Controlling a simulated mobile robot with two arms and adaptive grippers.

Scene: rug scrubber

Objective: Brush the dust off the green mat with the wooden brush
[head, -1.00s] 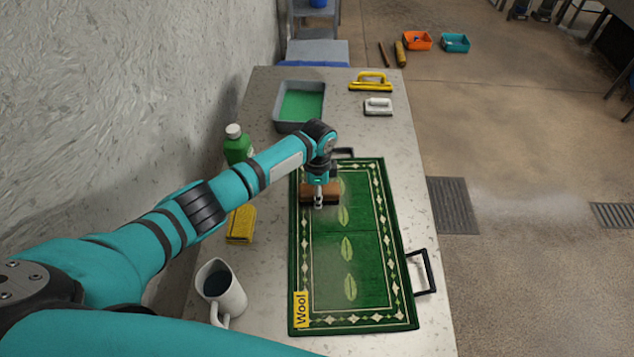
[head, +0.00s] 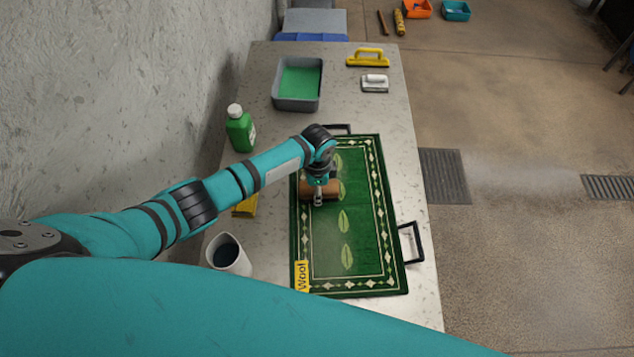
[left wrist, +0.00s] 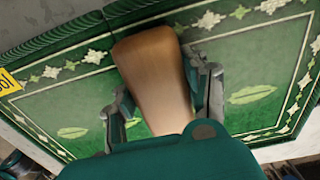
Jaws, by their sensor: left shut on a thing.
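The green mat (head: 365,255) with a leaf pattern and a light diamond border lies on the table, a yellow "Wool" tag at its near left corner. The wooden brush (head: 325,187) is at the mat's left-centre, over the green surface. My left gripper (head: 318,200) is shut on the brush from above. In the left wrist view the brush's brown wooden body (left wrist: 152,75) sits between the two fingers, with the mat (left wrist: 245,65) below. The bristles are hidden, so contact with the mat cannot be told. My right gripper is not in view.
A grey tray with green liquid (head: 297,105), a yellow-handled tool (head: 368,58) and a white-handled brush (head: 375,84) stand at the far end. A green bottle (head: 240,132), a yellow block (head: 245,207) and a white mug (head: 229,256) line the left side. A black handle (head: 412,243) juts right.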

